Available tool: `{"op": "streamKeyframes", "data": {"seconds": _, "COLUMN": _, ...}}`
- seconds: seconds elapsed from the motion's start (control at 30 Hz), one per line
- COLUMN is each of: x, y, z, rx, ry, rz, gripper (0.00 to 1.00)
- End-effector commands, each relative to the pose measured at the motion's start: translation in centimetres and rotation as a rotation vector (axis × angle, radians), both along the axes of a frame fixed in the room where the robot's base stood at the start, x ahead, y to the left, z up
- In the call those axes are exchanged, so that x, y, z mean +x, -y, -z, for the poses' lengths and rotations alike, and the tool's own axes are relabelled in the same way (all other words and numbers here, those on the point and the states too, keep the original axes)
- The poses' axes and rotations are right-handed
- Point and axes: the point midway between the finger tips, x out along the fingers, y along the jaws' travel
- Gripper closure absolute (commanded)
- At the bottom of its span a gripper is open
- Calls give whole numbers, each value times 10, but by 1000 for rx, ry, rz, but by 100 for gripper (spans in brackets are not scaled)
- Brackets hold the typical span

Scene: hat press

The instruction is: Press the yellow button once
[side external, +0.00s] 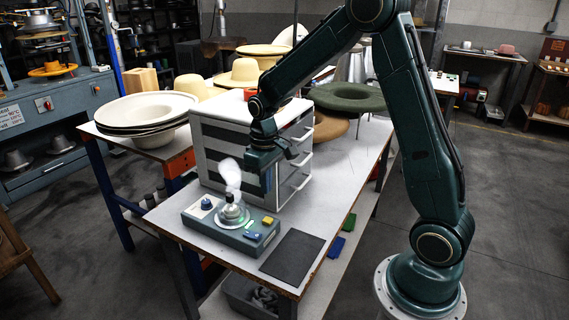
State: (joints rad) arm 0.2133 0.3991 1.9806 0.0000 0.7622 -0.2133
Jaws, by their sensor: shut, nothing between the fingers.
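The yellow button (267,220) sits near the right end of the top of a grey-green control box (195,222), close to the table's front edge. A blue button (251,235) lies just in front of it, and a round metal fitting (231,212) with a white plume of steam above it stands to its left. My gripper (267,188) hangs above and behind the box, pointing down, apart from the yellow button. It is shut and empty; its fingertips are small and dark in this view.
A grey drawer cabinet (217,150) stands close behind my gripper. A dark mat (293,257) lies flat to the right of the box. Stacked cream hats (145,110) are at left, and a green hat (347,97) is farther back. The table between cabinet and mat is clear.

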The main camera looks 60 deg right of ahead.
Motion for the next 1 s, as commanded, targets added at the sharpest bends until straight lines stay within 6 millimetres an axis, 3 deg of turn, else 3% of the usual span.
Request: {"op": "streamKeyframes", "data": {"seconds": 1.0, "x": -1, "y": -1, "z": -9, "rx": -1, "ry": 6, "rz": 0, "gripper": 100}}
